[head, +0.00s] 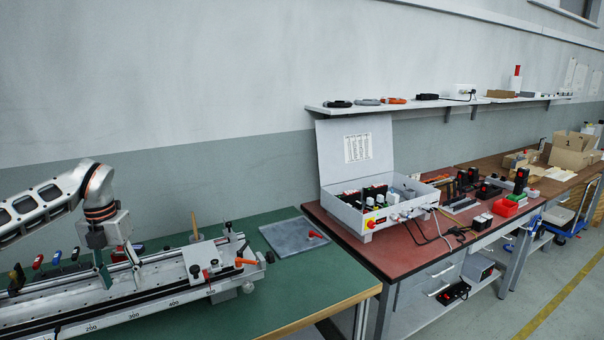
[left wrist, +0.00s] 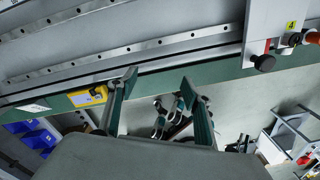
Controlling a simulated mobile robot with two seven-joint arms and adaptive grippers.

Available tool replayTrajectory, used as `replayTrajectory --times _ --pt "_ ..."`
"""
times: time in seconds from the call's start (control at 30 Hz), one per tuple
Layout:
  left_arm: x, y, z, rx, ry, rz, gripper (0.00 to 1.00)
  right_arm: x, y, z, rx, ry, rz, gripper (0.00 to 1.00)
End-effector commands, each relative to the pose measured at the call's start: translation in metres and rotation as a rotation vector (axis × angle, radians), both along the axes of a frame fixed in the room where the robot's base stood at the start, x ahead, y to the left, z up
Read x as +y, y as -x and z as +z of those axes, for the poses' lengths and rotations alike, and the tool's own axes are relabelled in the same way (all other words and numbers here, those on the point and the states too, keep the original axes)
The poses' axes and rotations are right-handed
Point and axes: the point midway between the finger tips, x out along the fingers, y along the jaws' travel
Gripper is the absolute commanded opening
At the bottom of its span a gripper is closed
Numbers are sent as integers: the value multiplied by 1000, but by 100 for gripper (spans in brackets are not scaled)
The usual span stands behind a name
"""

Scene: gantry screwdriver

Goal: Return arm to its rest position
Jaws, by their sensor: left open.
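My left arm comes in from the left of the head view, and my left gripper (head: 119,272) points down over the long metal rail fixture (head: 165,300) on the green table. Its two fingers are spread with nothing between them. In the left wrist view the left gripper (left wrist: 158,82) is also open and empty, with the rail fixture (left wrist: 150,52) running across the top. I cannot tell whether the fingertips touch the rail. My right gripper is in neither view.
A clamp block (head: 203,258) with an orange handle (head: 246,262) stands on the rail's right end. A grey plate (head: 292,236) lies behind it on the green table (head: 300,285). An open white control box (head: 375,213) stands on the red table. Blue bins (left wrist: 40,138) show in the left wrist view.

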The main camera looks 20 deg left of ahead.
Motion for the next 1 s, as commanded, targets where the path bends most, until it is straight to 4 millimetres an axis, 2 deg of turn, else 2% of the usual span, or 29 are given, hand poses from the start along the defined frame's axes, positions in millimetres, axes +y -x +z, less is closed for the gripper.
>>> replayTrajectory --times 0.03,0.17,0.27,0.37,0.5,0.6,0.8,0.93,1.0 --pt "-21 -9 -12 2 31 -31 50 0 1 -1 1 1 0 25" --pt "-67 -29 -31 3 98 -96 50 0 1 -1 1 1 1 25" --pt "-111 -43 -46 2 158 -155 50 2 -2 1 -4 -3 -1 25" --pt "-166 -57 -61 2 231 -225 50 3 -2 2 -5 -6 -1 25" --pt "-253 -71 -75 2 341 -332 50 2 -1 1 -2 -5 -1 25" --pt "-304 -75 -79 2 405 -393 50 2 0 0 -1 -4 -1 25" --pt "-386 -74 -78 3 506 -492 50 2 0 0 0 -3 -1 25" --pt "-434 -70 -74 3 566 -550 50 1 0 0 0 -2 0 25" --pt "-441 -60 -87 -13 629 -558 50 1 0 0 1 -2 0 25"
